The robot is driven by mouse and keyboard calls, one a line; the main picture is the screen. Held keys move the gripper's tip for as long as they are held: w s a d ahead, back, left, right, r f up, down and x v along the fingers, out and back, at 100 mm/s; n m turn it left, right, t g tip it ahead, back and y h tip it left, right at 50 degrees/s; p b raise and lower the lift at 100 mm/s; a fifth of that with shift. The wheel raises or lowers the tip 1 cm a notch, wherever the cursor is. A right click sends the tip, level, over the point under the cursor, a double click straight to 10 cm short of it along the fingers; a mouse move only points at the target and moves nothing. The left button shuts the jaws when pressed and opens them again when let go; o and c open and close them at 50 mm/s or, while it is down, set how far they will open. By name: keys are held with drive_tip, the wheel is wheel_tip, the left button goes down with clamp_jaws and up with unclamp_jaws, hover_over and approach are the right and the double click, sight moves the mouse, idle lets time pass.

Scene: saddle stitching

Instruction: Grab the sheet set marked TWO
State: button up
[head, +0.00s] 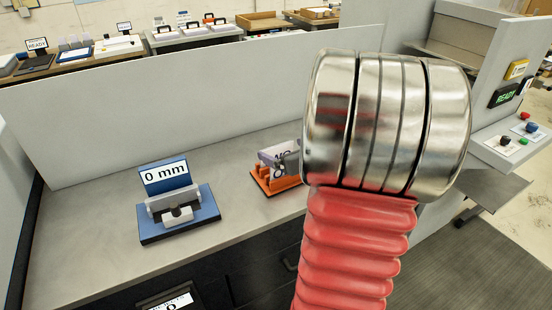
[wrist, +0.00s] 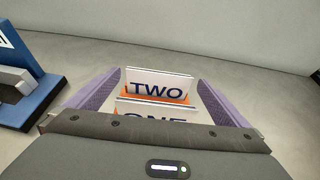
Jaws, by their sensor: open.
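The sheet set marked TWO (wrist: 157,86) stands upright in an orange holder (wrist: 185,100) in the wrist view. The sheet set marked ONE (wrist: 140,110) stands in front of it, its lower part hidden by my gripper body. My gripper (wrist: 160,80) is open and empty, with one purple-padded finger on each side of the sheets. I cannot tell whether the fingers touch them.
A blue device (head: 180,219) with a "0 mm" sign stands left of the holder. A grey partition (head: 150,110) runs behind the grey bench (head: 100,190). A control panel with a READY display (head: 507,97) is at the right. Bench between device and holder is clear.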

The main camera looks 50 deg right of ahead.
sight(277, 147)
drive_tip(key=shift+x, duration=2.6)
drive_tip(key=shift+r, duration=0.1)
drive_tip(key=c, duration=0.8)
